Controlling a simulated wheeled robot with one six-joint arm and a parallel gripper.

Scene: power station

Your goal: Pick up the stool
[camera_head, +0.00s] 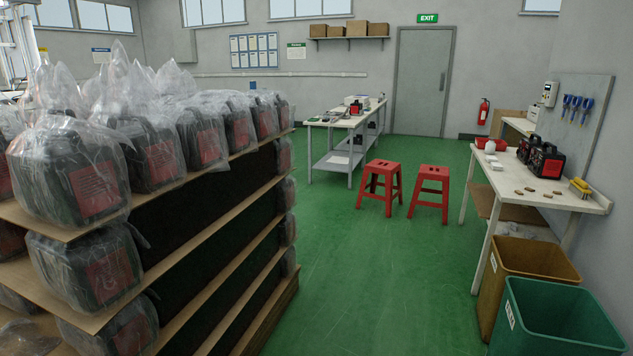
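Two red stools stand upright on the green floor in the middle distance of the head view. The left stool (381,167) is beside the end of a white table, with a small gap to the other stool. The right stool (433,174) stands in the open between that table and a workbench on the right. Both have flat tops and splayed legs, and nothing lies on them. My gripper is not in view.
Shelves (190,204) of plastic-wrapped black units fill the left. A white table (328,123) stands behind the stools. A workbench (570,199), a brown bin (541,262) and a green bin (563,309) line the right. The green floor (375,270) between is clear up to the stools.

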